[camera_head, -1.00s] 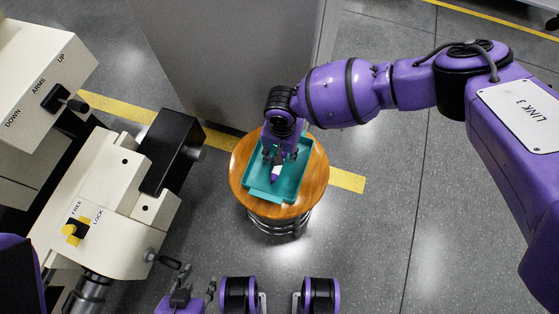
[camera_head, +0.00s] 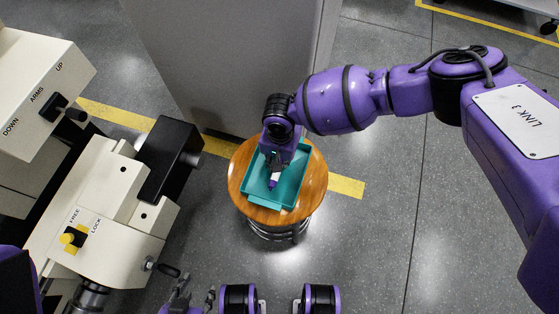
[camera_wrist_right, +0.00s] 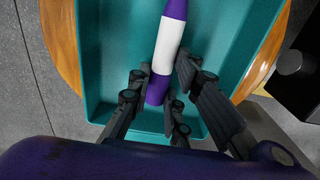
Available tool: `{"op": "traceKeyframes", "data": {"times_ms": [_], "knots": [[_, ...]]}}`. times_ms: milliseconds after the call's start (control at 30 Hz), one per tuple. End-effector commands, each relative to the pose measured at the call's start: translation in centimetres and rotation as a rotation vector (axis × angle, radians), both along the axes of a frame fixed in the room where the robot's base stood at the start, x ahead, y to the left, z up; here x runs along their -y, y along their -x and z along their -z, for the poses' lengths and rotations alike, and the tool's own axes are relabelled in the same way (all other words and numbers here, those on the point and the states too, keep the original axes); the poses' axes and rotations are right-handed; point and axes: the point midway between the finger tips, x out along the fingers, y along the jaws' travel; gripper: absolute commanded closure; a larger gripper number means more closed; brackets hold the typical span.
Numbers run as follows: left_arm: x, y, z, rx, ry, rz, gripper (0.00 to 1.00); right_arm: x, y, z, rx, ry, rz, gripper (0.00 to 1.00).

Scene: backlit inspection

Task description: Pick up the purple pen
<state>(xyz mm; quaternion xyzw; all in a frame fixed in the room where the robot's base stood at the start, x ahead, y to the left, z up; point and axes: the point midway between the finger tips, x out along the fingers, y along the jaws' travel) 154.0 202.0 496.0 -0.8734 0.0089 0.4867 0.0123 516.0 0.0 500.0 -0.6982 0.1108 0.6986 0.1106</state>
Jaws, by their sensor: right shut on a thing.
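The purple pen (camera_head: 273,182) has a white middle band and lies in a teal tray (camera_head: 289,196). In the right wrist view the pen (camera_wrist_right: 169,45) runs up the picture between the dark fingers. My right gripper (camera_head: 275,163) is low over the tray. In the wrist view its fingers (camera_wrist_right: 162,77) are shut on the pen, near its lower purple end. The head view hides most of the grip behind my wrist. My left gripper (camera_head: 195,296) is at the bottom edge, partly cut off, with its fingers apart and nothing between them, far from the pen.
The tray sits on a round wooden stool (camera_head: 237,190). A grey panel (camera_head: 235,60) stands close behind it. A cream machine (camera_head: 110,200) with a black block, levers and a yellow knob stands at the left. The floor right of the stool is clear.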

Motion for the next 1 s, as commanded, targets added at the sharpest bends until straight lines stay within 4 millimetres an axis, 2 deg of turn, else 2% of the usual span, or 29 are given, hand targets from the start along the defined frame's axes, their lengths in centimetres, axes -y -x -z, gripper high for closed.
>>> {"op": "traceKeyframes", "data": {"times_ms": [233, 500, 700, 833, 1000], "knots": [[0.0, -0.2, -0.9, 0.006, -0.001, 0.003, 0.6, 0.0, -0.1, -3.2, 0.003, -0.001, 0.0, 0.99], [0.4, -2.0, -3.4, 0.044, -0.002, 0.019, 0.6, -0.3, 5.3, -9.5, 0.001, -0.003, -0.003, 0.99], [0.7, -2.5, -4.1, 0.053, -0.002, 0.029, 0.6, -0.7, 10.3, -11.3, -0.001, -0.003, -0.002, 0.99], [0.6, -2.3, -4.3, 0.05, -0.003, 0.031, 0.6, -0.8, 12.3, -12.1, 0.0, -0.002, -0.001, 0.99], [0.5, -2.1, -4.5, 0.049, -0.004, 0.03, 0.6, -0.8, 13.7, -12.6, 0.0, 0.0, 0.0, 0.99]]}}
